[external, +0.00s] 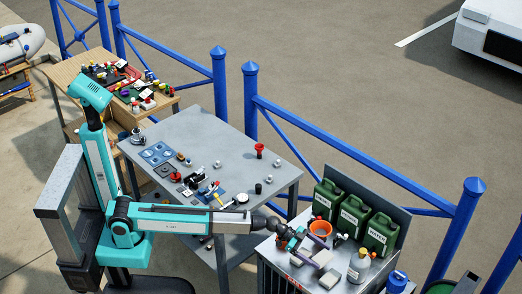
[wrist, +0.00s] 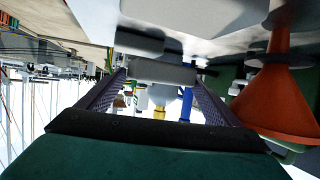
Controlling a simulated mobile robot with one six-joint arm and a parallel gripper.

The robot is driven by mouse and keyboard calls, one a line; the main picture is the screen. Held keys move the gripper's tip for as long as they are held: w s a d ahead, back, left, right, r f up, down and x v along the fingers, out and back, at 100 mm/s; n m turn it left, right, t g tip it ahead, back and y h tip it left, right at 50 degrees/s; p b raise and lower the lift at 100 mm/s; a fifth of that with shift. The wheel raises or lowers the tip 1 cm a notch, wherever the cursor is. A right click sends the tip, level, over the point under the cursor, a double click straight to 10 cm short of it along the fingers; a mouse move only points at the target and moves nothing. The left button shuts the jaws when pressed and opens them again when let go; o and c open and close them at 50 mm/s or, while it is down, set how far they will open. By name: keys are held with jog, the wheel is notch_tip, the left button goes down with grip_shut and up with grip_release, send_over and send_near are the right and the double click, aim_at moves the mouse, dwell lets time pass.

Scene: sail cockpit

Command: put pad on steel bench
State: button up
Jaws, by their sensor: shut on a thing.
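My gripper (external: 296,242) is at the right, low over the grey cabinet top beside the orange funnel. In the wrist view, which looks upside down, my gripper's fingers (wrist: 158,88) are shut on a grey pad (wrist: 160,72) that spans the gap between their tips. In the external view the held pad is hard to tell from the pale blocks close to the fingers. The steel bench (external: 225,140) stands in the middle, behind my forearm. Small fittings, blue panels and tools sit on it, with bare metal between them.
The orange funnel (external: 320,228) is close to my gripper and large in the wrist view (wrist: 275,95). Green cans (external: 352,215) stand behind it. Pale blocks (external: 330,279) and a bottle (external: 359,265) are near. A blue railing (external: 350,150) runs behind the bench.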

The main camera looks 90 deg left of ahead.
aim_at(318, 263)
jog(key=shift+s+a+f, duration=0.1)
jog(key=shift+a+f, duration=0.05)
jog(key=shift+f, duration=0.25)
jog(key=shift+s+a+f, duration=0.1)
jog(key=shift+f, duration=0.3)
jog(key=shift+a+f, duration=0.2)
jog(key=shift+a, duration=0.05)
jog(key=shift+f+p, duration=0.4)
jog(key=shift+f, duration=1.1)
jog(key=shift+f, duration=0.1)
jog(key=o, duration=0.9)
jog(key=shift+b+v, duration=1.5)
jog(key=shift+v, duration=4.6)
